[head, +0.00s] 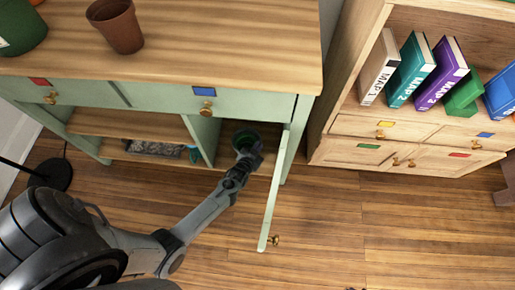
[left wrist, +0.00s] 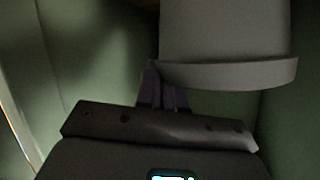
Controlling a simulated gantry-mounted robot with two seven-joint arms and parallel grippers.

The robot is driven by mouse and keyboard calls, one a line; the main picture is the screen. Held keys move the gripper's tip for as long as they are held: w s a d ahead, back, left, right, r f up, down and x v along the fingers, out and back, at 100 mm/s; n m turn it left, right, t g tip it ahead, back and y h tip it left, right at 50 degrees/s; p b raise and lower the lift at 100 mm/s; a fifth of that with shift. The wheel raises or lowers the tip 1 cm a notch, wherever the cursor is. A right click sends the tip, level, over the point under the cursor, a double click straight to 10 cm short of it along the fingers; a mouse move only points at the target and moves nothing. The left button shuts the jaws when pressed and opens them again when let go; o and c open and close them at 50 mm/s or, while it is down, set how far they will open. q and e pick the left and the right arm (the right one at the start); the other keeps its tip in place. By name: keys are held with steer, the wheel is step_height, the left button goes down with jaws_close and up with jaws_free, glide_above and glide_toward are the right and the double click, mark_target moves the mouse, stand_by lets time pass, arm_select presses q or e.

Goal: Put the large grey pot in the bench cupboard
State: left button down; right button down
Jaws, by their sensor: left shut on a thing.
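The grey pot (left wrist: 225,35) shows in the left wrist view, with its thick rim towards my gripper. My left gripper (left wrist: 163,92) is shut on the pot at the left end of that rim. In the head view my left gripper (head: 249,156) reaches into the right compartment of the green bench (head: 281,152). A round, dark greenish rim shows just beyond it in shadow; I cannot tell its true colour. The cupboard door (head: 272,195) stands open, to the right of my arm. Whether the pot rests on the compartment floor is hidden. My right gripper is not in view.
A brown pot (head: 117,25) and a dark green pot (head: 20,27) stand on the bench top. The open shelves at left hold a grey patterned thing (head: 156,148). A wooden bookcase (head: 340,85) with several books stands at right. The floor between is clear.

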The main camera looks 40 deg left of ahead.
arm_select(q)
steer(key=c, duration=1.3)
jaws_free()
steer(key=shift+o, duration=0.2)
steer(key=r+p+v, duration=0.1)
steer(key=p+v, duration=0.6)
steer(key=v, duration=0.5)
steer(key=s+d+r+g+h, duration=0.1)
steer(key=s+d+r+g, duration=0.1)
steer(key=r, duration=0.5)
steer(key=s+d+r+m+g+h, duration=0.1)
steer(key=s+d+r+g, duration=0.1)
steer(key=s+r+g, duration=0.2)
steer(key=s+d+r+m+g+h, duration=0.1)
steer(key=s+d+r+g, duration=0.1)
steer(key=s+r, duration=0.5)
step_height(320, 180, up, 5)
steer(key=shift+s+d+f+g+h, duration=0.15)
steer(key=shift+g+h, duration=0.25)
steer(key=shift+g, duration=0.4)
